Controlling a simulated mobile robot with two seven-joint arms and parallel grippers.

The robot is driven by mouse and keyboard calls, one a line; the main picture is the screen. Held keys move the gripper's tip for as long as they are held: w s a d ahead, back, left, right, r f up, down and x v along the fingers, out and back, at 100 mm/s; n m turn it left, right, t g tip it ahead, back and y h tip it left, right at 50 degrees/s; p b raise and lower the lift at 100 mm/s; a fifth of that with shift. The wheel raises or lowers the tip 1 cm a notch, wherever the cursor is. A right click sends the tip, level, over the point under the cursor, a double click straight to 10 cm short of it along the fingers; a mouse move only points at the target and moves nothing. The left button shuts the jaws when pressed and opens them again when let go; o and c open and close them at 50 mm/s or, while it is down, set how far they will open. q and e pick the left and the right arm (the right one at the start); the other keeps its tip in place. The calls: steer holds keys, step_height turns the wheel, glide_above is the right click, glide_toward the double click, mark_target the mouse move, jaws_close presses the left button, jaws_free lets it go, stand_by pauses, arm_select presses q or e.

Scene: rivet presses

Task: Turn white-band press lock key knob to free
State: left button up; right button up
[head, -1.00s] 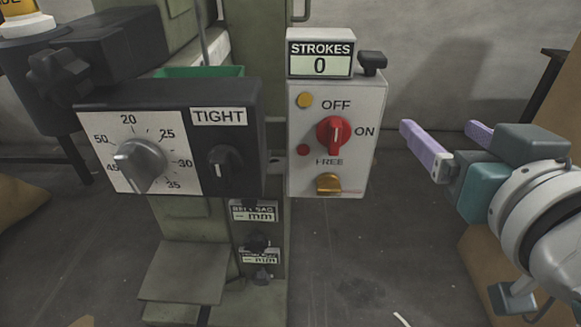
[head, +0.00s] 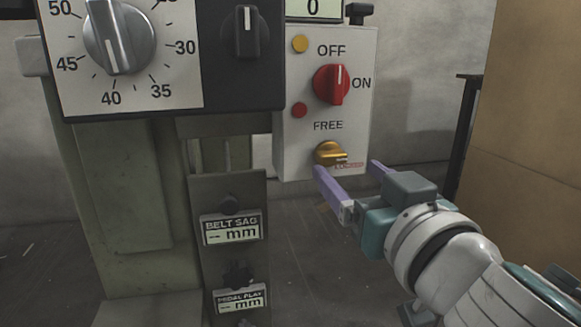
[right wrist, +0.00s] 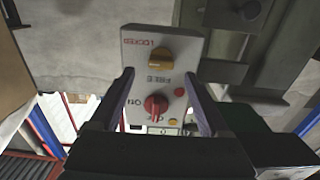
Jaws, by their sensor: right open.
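The brass lock key knob (head: 328,153) sits low on the white control box (head: 290,130), under the word FREE and beside a small red label. In the right wrist view the box is upside down; the knob (right wrist: 159,59) is between FREE and a red LOCKED label. The knob's exact pointing is hard to tell. My right gripper (head: 348,172) has lilac fingers, open and empty, just below and right of the knob. In the right wrist view its fingers (right wrist: 156,76) stand either side of the box face, apart from the knob. My left gripper is out of view.
Above the key knob is a red OFF/ON knob (head: 331,84), with a red button (head: 299,110) and a yellow button (head: 300,44). Left is a dial panel (head: 190,85). Belt sag (head: 232,229) and pedal play (head: 240,299) displays are below. A brown panel (head: 530,130) stands right.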

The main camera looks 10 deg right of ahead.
mark_target(335, 160)
steer(key=shift+w+a+b, duration=0.15)
steer(key=shift+w+b, duration=0.45)
steer(key=shift+w, duration=2)
jaws_close()
